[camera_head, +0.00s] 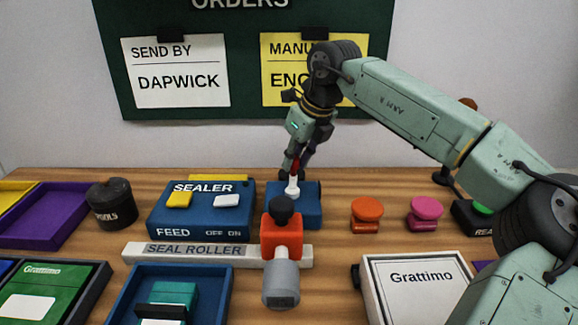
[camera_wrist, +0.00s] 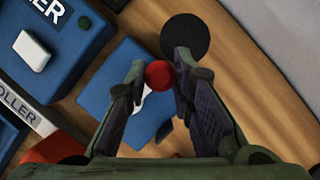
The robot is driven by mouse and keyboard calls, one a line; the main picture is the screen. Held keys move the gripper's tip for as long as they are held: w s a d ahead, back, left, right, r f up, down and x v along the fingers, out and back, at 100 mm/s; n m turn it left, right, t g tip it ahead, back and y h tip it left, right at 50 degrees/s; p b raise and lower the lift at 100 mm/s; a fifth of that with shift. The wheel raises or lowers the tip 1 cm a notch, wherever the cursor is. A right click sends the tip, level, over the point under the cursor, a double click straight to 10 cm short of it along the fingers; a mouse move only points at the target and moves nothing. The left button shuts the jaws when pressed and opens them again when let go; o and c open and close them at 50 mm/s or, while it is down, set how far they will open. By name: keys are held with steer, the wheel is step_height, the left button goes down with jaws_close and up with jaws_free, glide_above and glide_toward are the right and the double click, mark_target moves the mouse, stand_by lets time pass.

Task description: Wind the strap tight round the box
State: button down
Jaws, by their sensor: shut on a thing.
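My gripper (camera_head: 294,168) points down at the blue block at the right end of the sealer (camera_head: 165,222). In the wrist view its fingers (camera_wrist: 157,80) are closed around a small red knob (camera_wrist: 158,74). A white post (camera_head: 292,187) stands below the knob on the blue block (camera_head: 312,212). A teal box (camera_head: 175,293) with a dark piece across its front sits in a blue tray (camera_head: 222,279) at front. A green Grattimo box (camera_head: 38,283) lies at front left. I cannot make out a strap for certain.
A red carriage (camera_head: 281,240) with a dark knob and grey cylinder sits on the seal roller rail (camera_head: 190,251), close in front of the blue block. Orange (camera_head: 366,213) and pink (camera_head: 425,212) spools stand right. A white Grattimo panel (camera_head: 420,290) lies front right.

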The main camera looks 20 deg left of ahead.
steer(key=m+b, duration=0.1)
steer(key=d+m+t+h+b, duration=0.1)
steer(key=m, duration=0.1)
steer(key=d+m+b, duration=0.1)
steer(key=shift+f+m, duration=0.15)
steer(key=shift+m, duration=0.15)
steer(key=m, duration=0.1)
steer(key=d+m+h+b, duration=0.1)
steer(key=shift+s+m+t, duration=0.3)
steer(key=shift+m+t, duration=0.1)
steer(key=m, duration=0.1)
steer(key=d+m+h, duration=0.1)
steer(key=m, duration=0.1)
steer(key=s+m+h+b, duration=0.1)
steer(key=shift+s+d, duration=0.1)
steer(key=shift+d, duration=0.15)
steer(key=shift+s+d+m+h, duration=0.2)
steer(key=shift+s+m+h, duration=0.2)
steer(key=shift+m, duration=0.6)
steer(key=shift+s+d+m+h, duration=0.25)
steer(key=shift+m+h, duration=0.15)
steer(key=shift+m, duration=0.6)
steer(key=shift+s, duration=0.1)
steer(key=c, duration=1.4)
jaws_free()
steer(key=shift+o, duration=0.2)
steer(key=shift+r, duration=0.2)
